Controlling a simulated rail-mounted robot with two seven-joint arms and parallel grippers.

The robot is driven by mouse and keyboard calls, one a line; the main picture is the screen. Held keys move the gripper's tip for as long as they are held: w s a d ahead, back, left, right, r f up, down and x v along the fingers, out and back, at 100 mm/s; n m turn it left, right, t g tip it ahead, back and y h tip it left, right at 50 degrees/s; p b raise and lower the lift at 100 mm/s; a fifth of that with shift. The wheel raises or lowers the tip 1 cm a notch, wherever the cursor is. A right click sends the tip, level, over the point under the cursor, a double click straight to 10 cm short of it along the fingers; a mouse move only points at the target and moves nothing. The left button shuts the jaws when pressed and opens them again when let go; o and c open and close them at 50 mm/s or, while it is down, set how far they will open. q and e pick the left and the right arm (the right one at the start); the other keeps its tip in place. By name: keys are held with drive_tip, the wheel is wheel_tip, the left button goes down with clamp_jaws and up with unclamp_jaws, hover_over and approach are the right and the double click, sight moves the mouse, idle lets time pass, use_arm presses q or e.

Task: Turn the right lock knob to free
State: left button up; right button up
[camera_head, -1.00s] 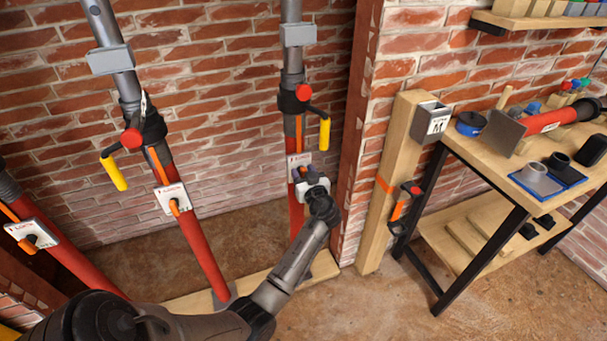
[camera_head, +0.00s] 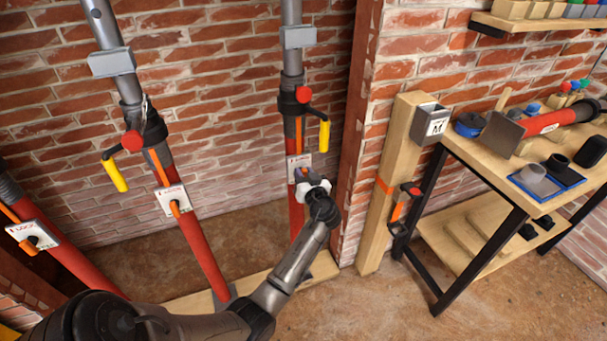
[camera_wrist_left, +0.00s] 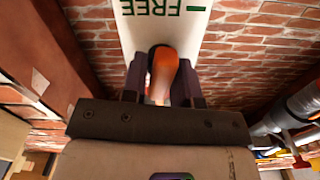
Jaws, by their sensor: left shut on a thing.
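The right post (camera_head: 297,215) is a red lower tube with a grey upper tube, standing against the brick wall. Its white lock plate (camera_head: 300,160) is partly hidden by my left gripper (camera_head: 305,177). In the left wrist view the orange lock knob (camera_wrist_left: 163,72) lies between the dark fingers of my left gripper (camera_wrist_left: 163,88), which is shut on it. The plate in that view (camera_wrist_left: 133,30) shows the green word FREE upside down, with a green mark beside it. The knob's exact angle is hard to tell. My right gripper is not in view.
Other red posts with plates and orange knobs stand at the middle left (camera_head: 172,202) and far left (camera_head: 33,235). A yellow-handled crank (camera_head: 324,134) sits above the right lock plate. A wooden workbench (camera_head: 478,178) stands at right.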

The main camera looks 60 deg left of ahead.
use_arm(q)
drive_tip(key=m+p, duration=0.2)
drive_tip(key=m, duration=0.2)
drive_tip(key=shift+r+m, duration=0.1)
drive_tip(key=shift+m, duration=0.2)
drive_tip(key=m+p, duration=0.2)
drive_tip(key=m, duration=0.1)
drive_tip(key=shift+w+m, duration=0.1)
drive_tip(key=shift+m, duration=0.3)
drive_tip(key=m+p, duration=0.3)
drive_tip(key=m, duration=0.2)
drive_tip(key=shift+w, duration=0.1)
drive_tip(key=shift+f+m+p, duration=0.3)
drive_tip(key=shift+m+p, duration=0.6)
drive_tip(key=shift+m, duration=0.4)
drive_tip(key=o, duration=0.8)
drive_tip(key=shift+c, duration=0.2)
